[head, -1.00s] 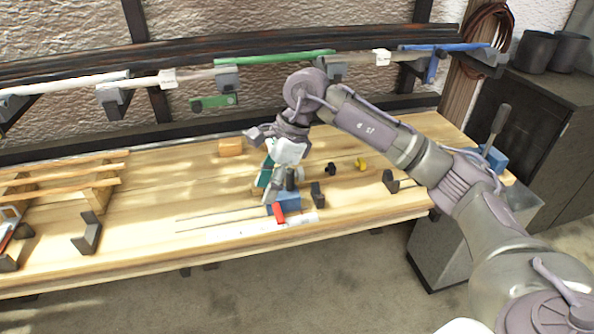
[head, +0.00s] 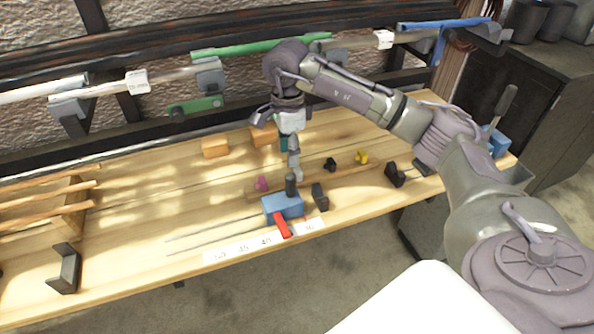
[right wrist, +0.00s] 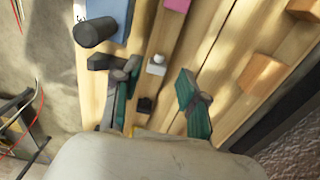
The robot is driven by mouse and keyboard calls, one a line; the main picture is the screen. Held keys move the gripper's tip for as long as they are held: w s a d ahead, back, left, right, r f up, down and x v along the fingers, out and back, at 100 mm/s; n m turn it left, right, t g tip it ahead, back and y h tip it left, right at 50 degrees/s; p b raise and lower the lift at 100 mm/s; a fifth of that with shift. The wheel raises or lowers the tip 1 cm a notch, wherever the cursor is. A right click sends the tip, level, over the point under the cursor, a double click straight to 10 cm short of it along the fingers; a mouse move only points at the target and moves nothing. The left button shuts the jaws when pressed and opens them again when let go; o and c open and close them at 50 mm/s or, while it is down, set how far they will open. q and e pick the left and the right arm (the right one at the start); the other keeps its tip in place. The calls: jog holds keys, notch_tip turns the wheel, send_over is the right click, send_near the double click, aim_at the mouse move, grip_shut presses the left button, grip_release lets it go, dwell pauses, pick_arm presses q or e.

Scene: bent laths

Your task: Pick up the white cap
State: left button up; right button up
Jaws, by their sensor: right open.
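The white cap (right wrist: 156,65) stands upright on a wooden strip in the right wrist view. My right gripper (right wrist: 158,82) is open, with one teal-and-grey finger on each side of the cap's line. The cap appears close to the gap between the fingertips, with no visible contact. In the head view my right gripper (head: 294,172) points down over the bench, behind the blue block; I cannot make out the cap there. My left gripper is not in view.
A magenta cap (head: 262,184), black cap (head: 330,164) and yellow cap (head: 361,157) stand along the strip. The blue block (head: 283,206) with a black handle and red lever is in front. Orange blocks (head: 215,147) sit behind. Dark brackets (head: 319,196) stand nearby.

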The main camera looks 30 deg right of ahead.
jog(key=shift+f, duration=0.65)
jog(key=shift+w+f, duration=0.15)
jog(key=shift+f, duration=0.1)
jog(key=shift+f+p, duration=0.5)
jog(key=shift+f, duration=0.2)
jog(key=f, duration=0.1)
jog(key=f+p, duration=0.1)
jog(key=f, duration=0.1)
jog(key=shift+s+d+f, duration=0.2)
jog(key=shift+f, duration=0.25)
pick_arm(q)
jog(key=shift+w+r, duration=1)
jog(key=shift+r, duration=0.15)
pick_arm(e)
jog(key=c, duration=0.6)
